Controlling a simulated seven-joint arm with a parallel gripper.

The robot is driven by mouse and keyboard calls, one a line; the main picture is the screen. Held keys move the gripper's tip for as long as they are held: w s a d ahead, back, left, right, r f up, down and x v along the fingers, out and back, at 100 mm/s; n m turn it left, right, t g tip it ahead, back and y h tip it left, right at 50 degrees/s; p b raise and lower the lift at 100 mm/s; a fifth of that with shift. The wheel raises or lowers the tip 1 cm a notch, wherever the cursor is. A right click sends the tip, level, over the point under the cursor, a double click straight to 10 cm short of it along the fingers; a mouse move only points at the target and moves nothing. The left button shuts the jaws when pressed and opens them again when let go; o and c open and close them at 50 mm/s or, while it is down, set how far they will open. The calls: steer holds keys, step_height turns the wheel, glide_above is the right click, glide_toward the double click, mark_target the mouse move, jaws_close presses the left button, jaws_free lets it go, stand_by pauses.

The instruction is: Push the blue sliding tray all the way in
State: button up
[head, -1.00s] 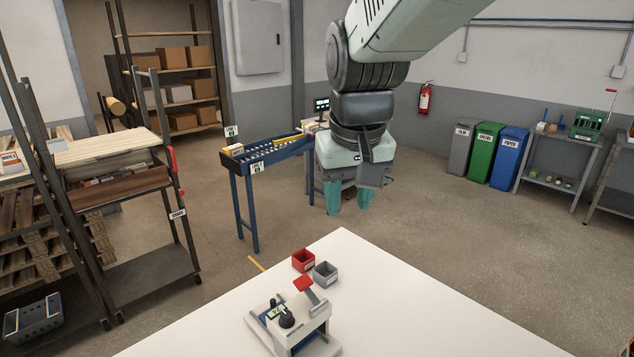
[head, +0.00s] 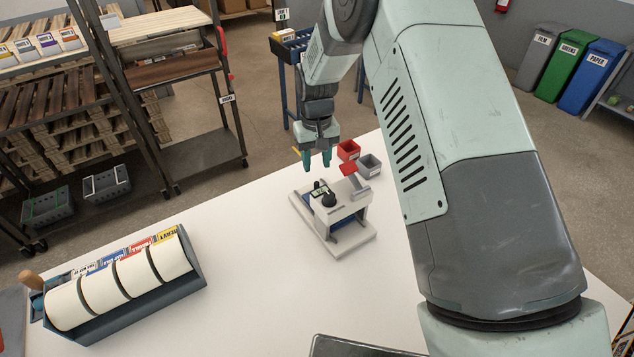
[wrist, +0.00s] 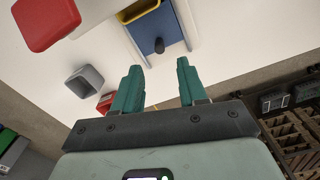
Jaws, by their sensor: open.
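The blue sliding tray (head: 308,201) shows at the left side of the pale press-like device (head: 358,206) on the white table. In the wrist view the blue tray (wrist: 180,27) sticks out between pale rails, with a dark upright knob (wrist: 160,46) near its end and a yellow-edged part behind. How far out it is, I cannot tell exactly. My gripper (head: 317,165) points down just behind the device, fingers apart and empty. In the wrist view my gripper (wrist: 159,66) has its fingertips on either side of the knob's line, seemingly short of it. Contact is not visible.
A red bin (head: 348,150) and a grey bin (head: 370,165) stand close to the right of my gripper. The device's red lever pad (wrist: 45,22) rises beside the tray. A rack of label rolls (head: 125,285) is at front left. The table between is clear.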

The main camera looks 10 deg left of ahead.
mark_target(316, 182)
step_height(316, 182, down, 9)
steer(key=shift+r, duration=0.15)
jaws_close()
stand_by(0.4)
